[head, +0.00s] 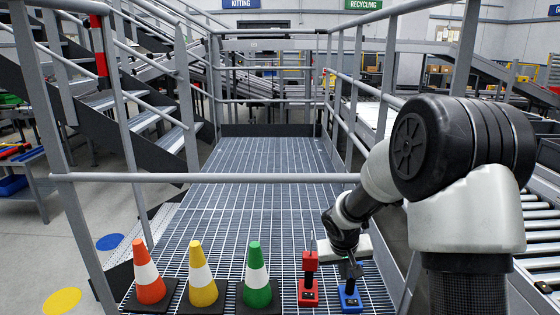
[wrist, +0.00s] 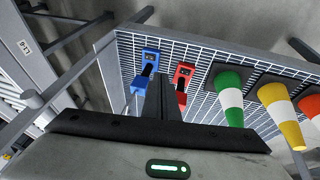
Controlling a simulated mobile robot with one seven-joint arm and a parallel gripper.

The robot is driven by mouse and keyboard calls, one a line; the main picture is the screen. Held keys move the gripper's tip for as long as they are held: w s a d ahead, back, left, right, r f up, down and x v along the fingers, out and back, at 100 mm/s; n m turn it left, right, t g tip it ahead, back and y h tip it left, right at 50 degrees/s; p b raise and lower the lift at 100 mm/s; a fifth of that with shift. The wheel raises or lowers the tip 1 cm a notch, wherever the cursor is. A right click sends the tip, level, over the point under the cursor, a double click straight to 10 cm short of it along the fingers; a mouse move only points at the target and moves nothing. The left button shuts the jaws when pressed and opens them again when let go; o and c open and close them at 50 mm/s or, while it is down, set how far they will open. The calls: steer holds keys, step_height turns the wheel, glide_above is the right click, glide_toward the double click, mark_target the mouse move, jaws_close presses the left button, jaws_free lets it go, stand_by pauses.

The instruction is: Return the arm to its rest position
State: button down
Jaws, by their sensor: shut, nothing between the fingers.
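My arm reaches in from the right in the head view, and my gripper (head: 351,268) hangs low at the end of it, near the blue lever device (head: 350,298). In the wrist view my gripper (wrist: 160,82) has its dark fingers together with nothing between them. They appear between the blue device (wrist: 151,57) and the red device (wrist: 185,71); I cannot tell whether they touch either. The red device (head: 308,295) stands left of the blue one, with a red block on its post. The blue device's upper part is partly hidden by my gripper in the head view.
Orange (head: 149,280), yellow (head: 202,282) and green (head: 257,280) cones with white bands stand in a row left of the devices. A grey rail (head: 210,178) crosses behind them. Handrails flank the grated catwalk (head: 262,160), which is clear farther back. A roller conveyor (head: 538,235) is at right.

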steer(key=s+d+v, duration=0.1)
steer(key=d+v, duration=0.1)
steer(key=v, duration=0.9)
steer(key=s+a+r+t+y, duration=0.15)
steer(key=s+r, duration=0.45)
steer(key=s, duration=0.6)
steer(key=s+a+r, duration=0.2)
steer(key=s+r, duration=0.4)
steer(key=s, duration=0.6)
step_height(320, 180, up, 15)
steer(key=p, duration=1.5)
steer(key=shift+s, duration=0.45)
steer(key=shift+w+r+y, duration=0.1)
steer(key=shift+y, duration=0.15)
